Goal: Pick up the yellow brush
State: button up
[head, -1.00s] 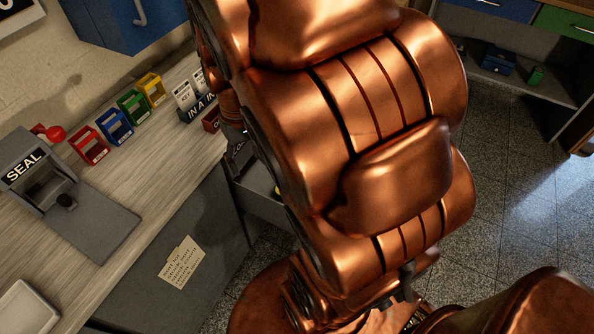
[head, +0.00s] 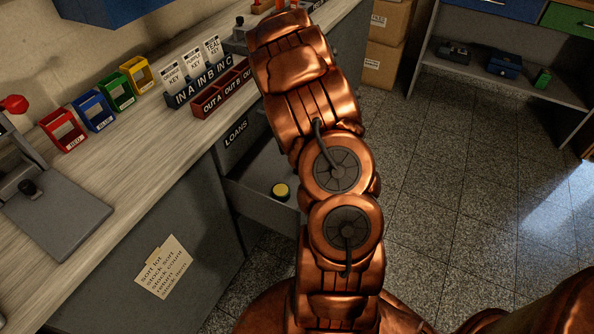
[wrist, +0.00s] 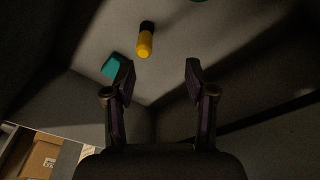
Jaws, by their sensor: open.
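In the wrist view a yellow cylinder with a black end, which looks like the yellow brush (wrist: 145,42), is inside a grey drawer, beyond my fingertips and a little left of centre. My gripper (wrist: 160,78) is open, with nothing between its two fingers. It is apart from the brush. In the head view a yellow round-topped thing (head: 281,190), probably the same brush, shows in the open drawer marked LOANS (head: 250,200). My arm hides my gripper and part of the drawer there.
A teal block (wrist: 112,66) lies left of the brush in the drawer, near my left finger. The drawer walls are close around. On the counter (head: 140,150) stand coloured holders (head: 98,110), key trays (head: 200,85) and a SEAL press (head: 50,215). Floor at right is clear.

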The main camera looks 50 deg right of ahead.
jog(key=d+f, duration=0.2)
jog(key=f, duration=0.1)
jog(key=f+b, duration=0.1)
jog(key=f, duration=0.1)
jog(key=shift+w+d, duration=0.15)
jog(key=shift+d, duration=0.25)
jog(key=shift+w+d+f, duration=0.15)
jog(key=shift+w+f, duration=0.05)
jog(key=shift+f, duration=1)
jog(key=shift+w+d+f, duration=0.15)
jog(key=shift+w+f, duration=0.05)
jog(key=shift+f, duration=0.95)
jog(key=shift+w+d+f, duration=0.15)
jog(key=shift+w+f, duration=0.05)
jog(key=shift+f, duration=1)
jog(key=c, duration=1)
jog(key=shift+c, duration=0.2)
notch_tip(320, 180, up, 10)
jog(key=shift+r, duration=0.1)
